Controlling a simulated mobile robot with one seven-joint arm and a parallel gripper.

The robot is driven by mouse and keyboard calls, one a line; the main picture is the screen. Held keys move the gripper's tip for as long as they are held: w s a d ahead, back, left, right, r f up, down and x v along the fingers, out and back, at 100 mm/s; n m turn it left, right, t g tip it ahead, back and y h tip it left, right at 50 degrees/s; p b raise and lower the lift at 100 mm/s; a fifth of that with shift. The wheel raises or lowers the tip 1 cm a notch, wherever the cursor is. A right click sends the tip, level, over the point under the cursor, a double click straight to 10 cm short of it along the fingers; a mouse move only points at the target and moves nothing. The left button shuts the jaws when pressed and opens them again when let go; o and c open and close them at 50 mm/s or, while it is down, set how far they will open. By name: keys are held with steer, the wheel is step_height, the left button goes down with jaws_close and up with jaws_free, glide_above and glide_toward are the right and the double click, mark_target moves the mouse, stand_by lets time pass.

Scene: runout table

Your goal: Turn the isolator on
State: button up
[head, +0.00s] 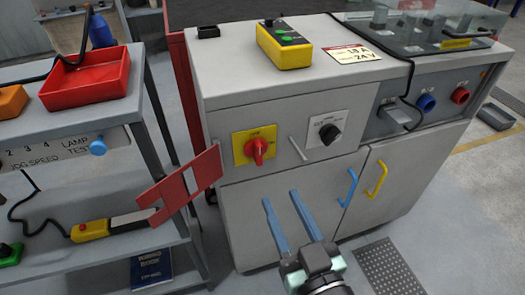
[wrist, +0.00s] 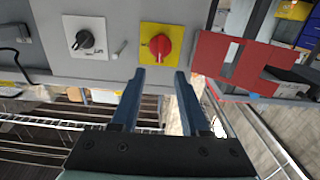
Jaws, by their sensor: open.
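The isolator is a red rotary knob (head: 258,150) on a square yellow plate (head: 241,154) on the grey cabinet's front. In the head view its handle looks roughly upright; the position marks are too small to read. In the wrist view the knob (wrist: 160,47) sits just beyond and between my fingertips. My gripper (head: 281,197) is open and empty, below the isolator and in front of the cabinet doors in the head view. In the wrist view both blue fingers of my gripper (wrist: 160,73) point towards the yellow plate, with nothing between them.
A red cut-out plate (head: 182,186) juts out left of the isolator, close to it. A black selector knob (head: 329,133) and a small grey bar handle (head: 299,147) are to its right. Blue (head: 349,188) and yellow (head: 376,181) door handles stick out lower right. A shelf rack stands left.

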mark_target(260, 155)
steer(key=x, duration=1.1)
steer(key=shift+w+a, duration=0.1)
steer(key=shift+c, duration=0.3)
jaws_close()
